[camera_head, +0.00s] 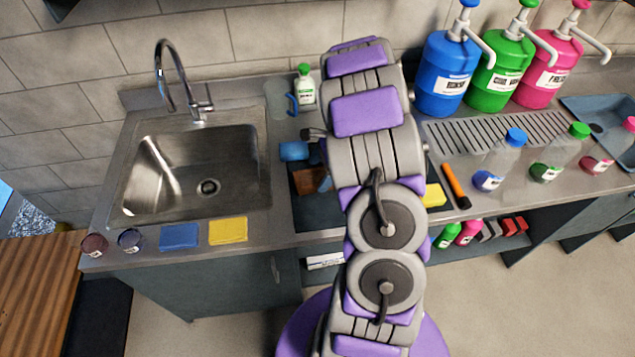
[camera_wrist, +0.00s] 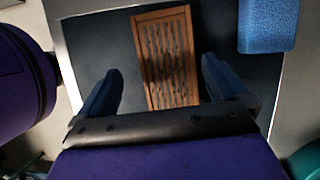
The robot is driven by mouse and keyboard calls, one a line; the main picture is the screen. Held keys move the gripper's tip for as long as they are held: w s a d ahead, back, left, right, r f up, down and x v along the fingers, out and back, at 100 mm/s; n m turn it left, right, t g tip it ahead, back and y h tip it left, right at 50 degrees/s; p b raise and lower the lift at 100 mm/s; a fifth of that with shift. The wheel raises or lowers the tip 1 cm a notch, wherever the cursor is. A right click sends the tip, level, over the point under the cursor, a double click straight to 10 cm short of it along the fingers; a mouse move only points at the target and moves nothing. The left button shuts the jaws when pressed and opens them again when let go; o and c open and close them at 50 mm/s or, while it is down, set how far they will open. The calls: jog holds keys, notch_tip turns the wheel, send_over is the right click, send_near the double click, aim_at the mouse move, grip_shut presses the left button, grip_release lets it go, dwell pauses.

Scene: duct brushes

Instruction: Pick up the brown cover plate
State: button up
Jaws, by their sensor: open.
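The brown cover plate (camera_wrist: 166,58) is a slotted rectangle lying on a dark mat or tray (camera_wrist: 85,40) in the wrist view. In the head view only part of the plate (camera_head: 308,181) shows, left of my arm, which hides the rest. My gripper (camera_wrist: 160,78) is open in the wrist view, with one dark finger on each side of the plate's near part. No contact between fingers and plate shows. In the head view my gripper's end is mostly hidden behind my arm.
A blue sponge-like block (camera_wrist: 268,25) lies right of the plate; it shows in the head view (camera_head: 294,151). A steel sink (camera_head: 190,175) is to the left. Blue (camera_head: 179,237) and yellow (camera_head: 228,230) pads lie at the counter's front edge. Pump bottles (camera_head: 446,70) stand at the back right.

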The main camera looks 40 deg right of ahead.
aim_at(321, 176)
jog(key=f, duration=0.2)
jog(key=f+b, duration=0.1)
jog(key=shift+w, duration=0.25)
jog(key=shift+w+d+f, duration=0.1)
jog(key=shift+d+f, duration=0.55)
jog(key=shift+d, duration=0.3)
jog(key=shift+a, duration=0.45)
jog(key=shift+c, duration=0.5)
jog(key=shift+a+r, duration=0.1)
jog(key=shift+a, duration=0.25)
jog(key=c, duration=0.3)
jog(key=shift+d, duration=0.35)
jog(key=c, duration=0.7)
jog(key=shift+a, duration=0.1)
